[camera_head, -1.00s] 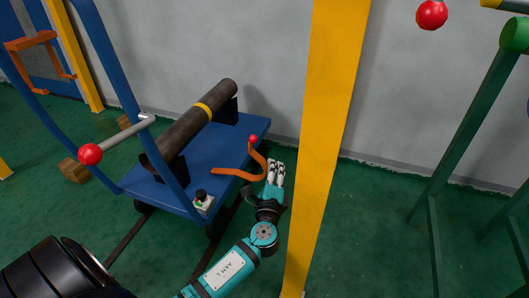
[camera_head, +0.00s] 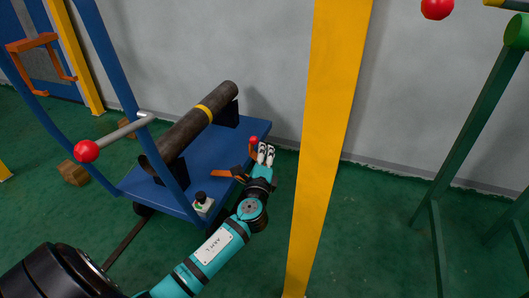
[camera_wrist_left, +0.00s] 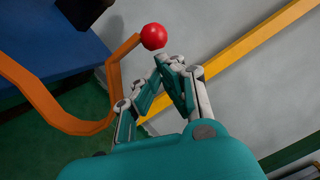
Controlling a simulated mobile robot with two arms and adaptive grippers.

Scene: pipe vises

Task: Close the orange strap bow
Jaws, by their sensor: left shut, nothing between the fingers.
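The orange strap bow (camera_head: 228,174) is at the right end of the blue cart; its curved middle is largely hidden by my left gripper in the head view. Its red ball end (camera_head: 253,140) shows just left of my left gripper's fingertips (camera_head: 266,152). In the left wrist view, the bow (camera_wrist_left: 42,98) curves from the left up to the red ball (camera_wrist_left: 153,36). My left gripper (camera_wrist_left: 170,64) is shut and empty, its fingertips right beside and below the ball; I cannot tell whether they touch. My right gripper is not in view.
A dark pipe (camera_head: 196,124) with a yellow band lies on the blue cart (camera_head: 205,160). A small button box (camera_head: 203,203) is at the cart's front edge. A yellow post (camera_head: 325,130) stands close right of my left arm. A green frame (camera_head: 460,150) stands farther right.

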